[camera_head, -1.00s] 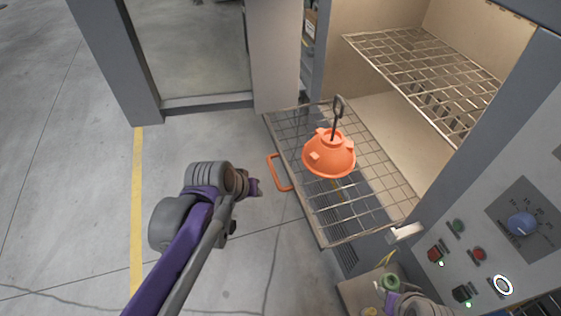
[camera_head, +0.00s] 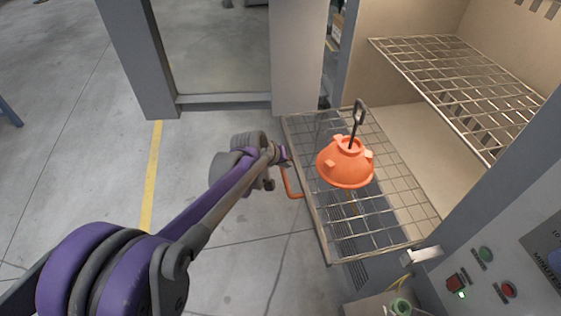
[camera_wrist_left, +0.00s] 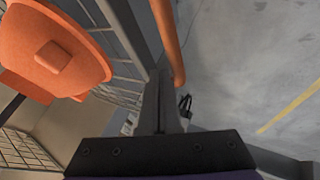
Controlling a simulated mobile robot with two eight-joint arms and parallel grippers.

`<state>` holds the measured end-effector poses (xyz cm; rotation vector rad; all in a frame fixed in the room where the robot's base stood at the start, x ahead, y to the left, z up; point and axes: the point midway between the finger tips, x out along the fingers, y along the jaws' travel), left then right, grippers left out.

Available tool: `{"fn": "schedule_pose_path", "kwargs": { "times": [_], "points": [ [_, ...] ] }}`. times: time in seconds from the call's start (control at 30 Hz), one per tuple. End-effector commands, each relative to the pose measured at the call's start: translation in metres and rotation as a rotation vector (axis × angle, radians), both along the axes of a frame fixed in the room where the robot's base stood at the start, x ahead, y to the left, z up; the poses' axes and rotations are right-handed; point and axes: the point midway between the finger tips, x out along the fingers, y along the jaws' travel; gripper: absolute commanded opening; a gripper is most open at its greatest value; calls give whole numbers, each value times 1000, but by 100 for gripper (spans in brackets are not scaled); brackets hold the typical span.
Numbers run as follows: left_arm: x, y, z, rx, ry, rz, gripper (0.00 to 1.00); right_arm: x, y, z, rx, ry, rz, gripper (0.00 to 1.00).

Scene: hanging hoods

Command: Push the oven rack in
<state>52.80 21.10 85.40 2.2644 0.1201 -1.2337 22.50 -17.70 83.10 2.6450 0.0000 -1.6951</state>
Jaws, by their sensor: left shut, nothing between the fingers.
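The wire oven rack (camera_head: 405,213) is pulled out of the open oven and carries an orange hood (camera_head: 345,165) with a dark hook on top. An orange handle (camera_head: 291,184) is on the rack's outer front edge. My left gripper (camera_head: 284,154) is shut and empty, close to the upper end of this handle. In the left wrist view, the shut fingers (camera_wrist_left: 160,82) are beside the orange handle (camera_wrist_left: 168,40); whether they touch it I cannot tell. The hood (camera_wrist_left: 50,50) shows at the upper left there. My right gripper is not in view.
A second wire rack (camera_head: 460,80) sits higher inside the oven. A control panel (camera_head: 500,265) with buttons is at the lower right. A grey post (camera_head: 140,60) stands at the upper left. The concrete floor left of the rack is open.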

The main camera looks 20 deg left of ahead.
Motion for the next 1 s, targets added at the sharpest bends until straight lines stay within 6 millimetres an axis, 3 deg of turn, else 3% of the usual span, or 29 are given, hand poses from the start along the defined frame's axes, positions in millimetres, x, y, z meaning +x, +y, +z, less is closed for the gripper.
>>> {"fn": "schedule_pose_path", "kwargs": {
  "times": [0.2,0.67,0.87,1.0],
  "points": [
    [7,-2,-10,1,0,-1,0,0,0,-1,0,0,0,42],
    [10,-8,-9,0,-1,-2,0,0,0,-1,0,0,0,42],
    [25,-31,-9,-1,-1,-5,0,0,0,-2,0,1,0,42],
    [44,-59,-9,-2,-2,-7,0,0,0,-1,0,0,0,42]
  ]
}}
